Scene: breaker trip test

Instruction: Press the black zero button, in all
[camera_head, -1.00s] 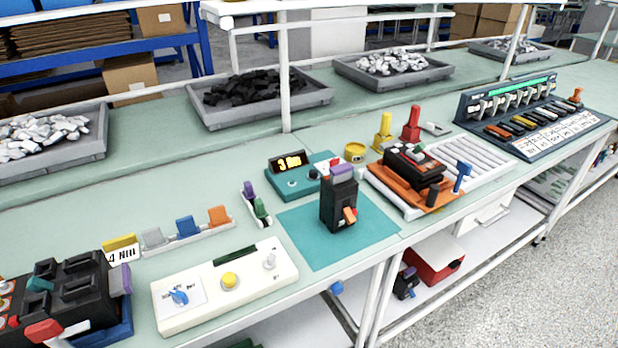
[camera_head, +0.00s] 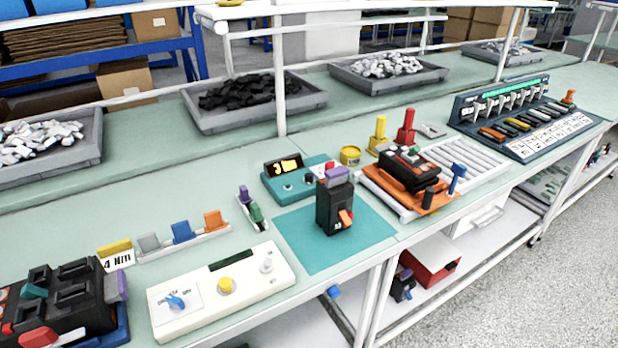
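A teal instrument box (camera_head: 271,187) with a lit yellow display (camera_head: 284,167) stands at the back of the teal mat, near the bench middle. A black breaker (camera_head: 334,208) with a purple top and orange lever stands upright on the mat (camera_head: 300,247), partly in front of the box. Neither of my grippers is in view.
A cream panel (camera_head: 190,325) with a blue knob and yellow button lies in front. A black multi-part unit (camera_head: 75,300) stands at left, an orange fixture (camera_head: 380,184) right of the mat, and a breaker test console (camera_head: 510,150) far right. Grey part trays (camera_head: 205,123) line the back.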

